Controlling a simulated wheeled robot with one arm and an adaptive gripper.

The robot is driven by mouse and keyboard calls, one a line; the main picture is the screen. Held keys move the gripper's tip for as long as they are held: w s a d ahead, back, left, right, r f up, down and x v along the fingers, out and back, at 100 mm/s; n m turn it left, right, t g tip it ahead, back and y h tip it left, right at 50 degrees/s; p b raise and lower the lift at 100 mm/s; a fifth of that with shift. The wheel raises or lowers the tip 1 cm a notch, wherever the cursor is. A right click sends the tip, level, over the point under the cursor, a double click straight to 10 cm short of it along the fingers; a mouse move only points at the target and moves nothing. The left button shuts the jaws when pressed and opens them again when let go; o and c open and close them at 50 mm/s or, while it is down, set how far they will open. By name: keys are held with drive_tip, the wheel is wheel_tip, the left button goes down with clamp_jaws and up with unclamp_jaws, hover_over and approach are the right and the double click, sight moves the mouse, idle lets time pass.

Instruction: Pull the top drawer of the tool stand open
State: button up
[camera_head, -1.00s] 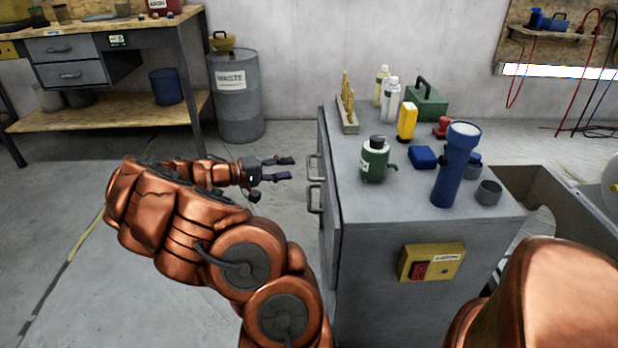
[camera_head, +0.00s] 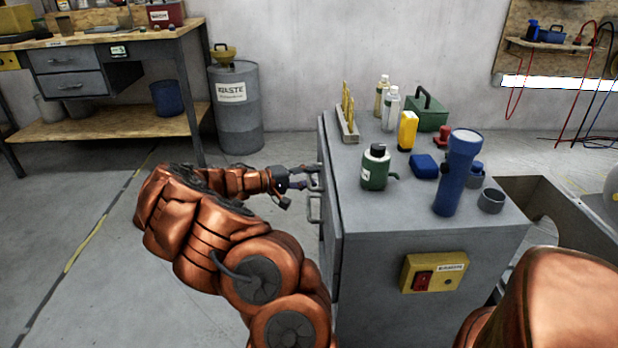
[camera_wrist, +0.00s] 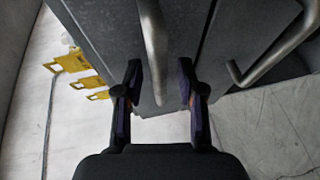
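The grey tool stand (camera_head: 380,250) stands right of centre in the head view, its drawer side facing left. Its upper handle (camera_head: 312,167) is at my gripper (camera_head: 308,179), and a lower handle (camera_head: 313,208) sits below. The top drawer looks shut. In the wrist view, my gripper (camera_wrist: 158,72) is open, with one finger on each side of a handle bar (camera_wrist: 153,40). Gaps show between the bar and both fingers. A second handle (camera_wrist: 275,48) is to the right there. The fingertips are partly hidden in the head view.
A green mug-like can (camera_head: 375,170), a blue flashlight (camera_head: 457,175), several bottles and small boxes stand on top of the stand. A waste drum (camera_head: 238,115) and a workbench (camera_head: 130,125) are behind. The floor left of the stand is clear.

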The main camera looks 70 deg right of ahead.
clamp_jaws()
drive_tip(key=shift+w, duration=0.1)
idle(0.5)
